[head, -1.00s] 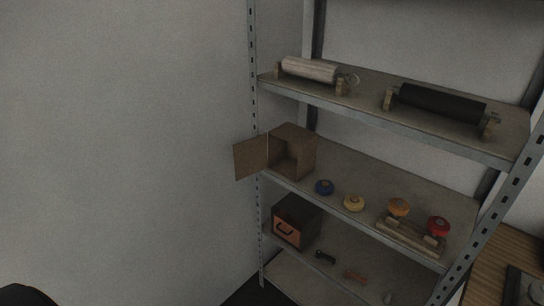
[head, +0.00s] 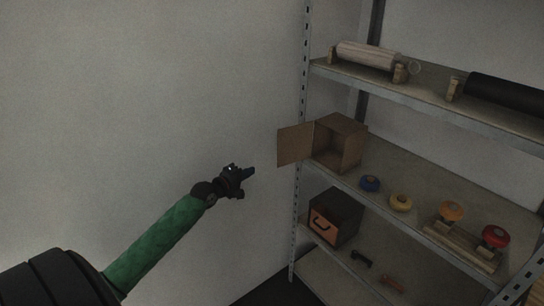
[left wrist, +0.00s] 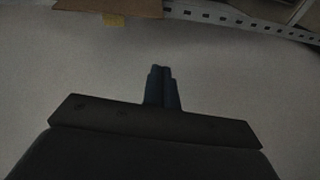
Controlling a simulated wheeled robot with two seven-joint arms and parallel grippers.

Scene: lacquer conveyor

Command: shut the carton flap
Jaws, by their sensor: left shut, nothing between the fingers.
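A brown cardboard carton (head: 342,130) sits on the middle shelf at its left end, with its opening facing the front. Its flap (head: 295,144) stands open, swung out to the left past the shelf post. My left gripper (head: 252,171) is left of the flap and a little lower, apart from it, in front of the bare wall. Its fingers (left wrist: 162,86) are shut together and empty in the left wrist view. A brown panel edge at the top of that view may be the flap; I cannot tell. My right gripper is not in view.
The metal shelf post (head: 301,120) stands close behind the flap. A dark box with an orange front (head: 333,216) sits below.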

